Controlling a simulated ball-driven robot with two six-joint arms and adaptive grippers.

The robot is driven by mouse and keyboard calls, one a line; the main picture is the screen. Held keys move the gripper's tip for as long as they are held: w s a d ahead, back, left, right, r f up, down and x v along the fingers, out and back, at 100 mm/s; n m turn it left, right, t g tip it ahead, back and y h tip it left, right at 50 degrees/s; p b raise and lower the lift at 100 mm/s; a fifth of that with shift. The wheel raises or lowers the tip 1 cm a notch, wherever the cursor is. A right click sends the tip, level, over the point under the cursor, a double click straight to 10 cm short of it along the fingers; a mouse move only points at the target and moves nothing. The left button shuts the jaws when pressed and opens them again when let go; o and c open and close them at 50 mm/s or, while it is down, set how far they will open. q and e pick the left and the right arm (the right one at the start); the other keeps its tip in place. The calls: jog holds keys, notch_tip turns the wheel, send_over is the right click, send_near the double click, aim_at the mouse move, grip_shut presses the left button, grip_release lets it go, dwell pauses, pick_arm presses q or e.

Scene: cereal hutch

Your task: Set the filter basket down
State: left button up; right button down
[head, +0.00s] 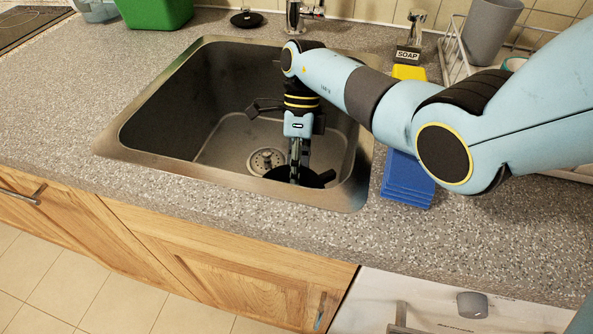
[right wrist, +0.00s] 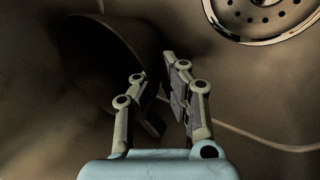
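The filter basket (head: 316,180) is a black round piece low in the sink's front right part, largely covered by my gripper in the head view. In the right wrist view the dark, flared basket (right wrist: 95,60) fills the upper left, seen tilted. My right gripper (head: 296,178) points straight down into the sink. In its wrist view its fingers (right wrist: 161,80) stand close together at the basket's edge, and a dark bar shows between them; it looks shut on the basket. Whether the basket touches the sink floor is hard to tell. My left gripper is in neither view.
The steel sink (head: 150,153) has a round drain (head: 267,161) just left of the basket; its left floor is free. Blue stacked pieces (head: 407,180), a yellow item (head: 409,72) and a soap dispenser (head: 409,50) stand to the right. A faucet (head: 294,15) is behind.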

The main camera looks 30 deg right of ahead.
jog(key=shift+f, duration=0.25)
jog(key=c, duration=1.5)
grip_release()
jog(key=shift+r, duration=0.1)
jog(key=v, duration=1.2)
jog(key=shift+r+p, duration=0.15)
jog(key=shift+p, duration=0.2)
jog(key=shift+r, duration=0.1)
